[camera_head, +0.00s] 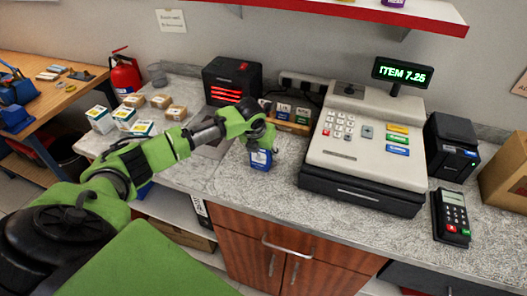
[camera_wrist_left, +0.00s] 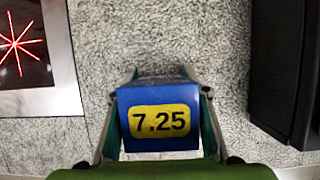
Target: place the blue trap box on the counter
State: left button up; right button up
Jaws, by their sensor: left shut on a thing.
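The blue trap box (camera_head: 260,160) is between the fingers of my left gripper (camera_head: 262,148), over the front part of the grey speckled counter (camera_head: 233,184). In the left wrist view the blue box (camera_wrist_left: 158,99) shows a yellow label reading 7.25, and the fingers of my left gripper (camera_wrist_left: 158,125) close on its two sides. I cannot tell whether the box touches the counter. My right gripper is not in view.
The cash register (camera_head: 365,150) stands right of the box, its display (camera_head: 402,74) reading ITEM 7.25. A scanner plate (camera_wrist_left: 25,55) with red lines lies left of the box. A card terminal (camera_head: 451,215) and several small boxes (camera_head: 126,117) are also on the counter.

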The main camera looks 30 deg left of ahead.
pick_arm(q)
jog(key=o, duration=1.2)
jog(key=shift+f, duration=0.15)
jog(key=shift+o, duration=0.2)
jog(key=b+v, duration=0.2)
jog(key=v, duration=1)
jog(key=shift+s+d, duration=0.1)
